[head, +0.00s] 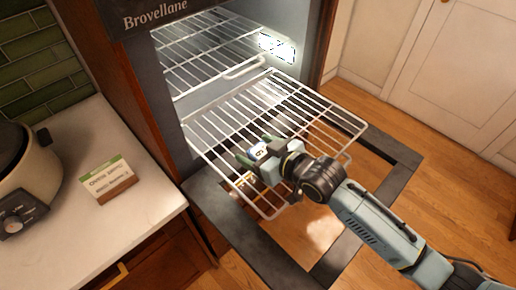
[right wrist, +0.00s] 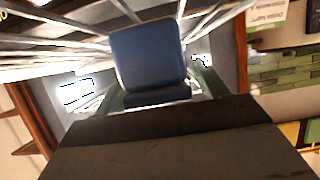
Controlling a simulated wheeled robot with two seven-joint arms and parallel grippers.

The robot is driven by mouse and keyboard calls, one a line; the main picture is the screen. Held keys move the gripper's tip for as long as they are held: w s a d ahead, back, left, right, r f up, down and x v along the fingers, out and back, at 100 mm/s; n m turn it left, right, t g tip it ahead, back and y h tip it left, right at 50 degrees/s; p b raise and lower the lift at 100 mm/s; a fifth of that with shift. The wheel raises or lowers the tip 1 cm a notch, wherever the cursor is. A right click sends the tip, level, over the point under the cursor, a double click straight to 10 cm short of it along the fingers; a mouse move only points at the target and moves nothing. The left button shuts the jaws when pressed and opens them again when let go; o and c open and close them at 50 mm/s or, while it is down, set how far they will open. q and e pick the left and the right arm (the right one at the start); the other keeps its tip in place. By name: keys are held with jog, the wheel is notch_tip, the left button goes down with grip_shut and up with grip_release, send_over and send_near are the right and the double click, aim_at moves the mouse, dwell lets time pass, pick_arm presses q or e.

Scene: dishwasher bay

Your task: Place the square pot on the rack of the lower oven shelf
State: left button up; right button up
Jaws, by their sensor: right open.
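A small blue square-sided thing, which looks like the square pot (right wrist: 150,55), shows between the green fingers of my right gripper in the right wrist view. In the head view the pot (head: 257,152) is a small pale and blue shape at the fingertips, partly hidden by the gripper. My right gripper (head: 256,155) is open, with its fingers to either side of the pot, over the pulled-out lower oven rack (head: 240,110). I cannot tell whether the pot rests fully on the wires. My left gripper is out of view.
An upper rack (head: 205,50) sits inside the lit oven. The open oven door (head: 205,195), with a dark frame, lies below the lower rack. On the left counter (head: 75,215) stand a cooker (head: 28,170) and a small sign (head: 107,180). Wooden floor is clear at right.

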jog(key=shift+r, duration=0.1)
jog(key=shift+s+d+r, duration=0.1)
jog(key=shift+r, duration=0.05)
jog(key=v, duration=1.1)
jog(key=shift+s+d+r, duration=0.2)
jog(key=shift+d, duration=0.05)
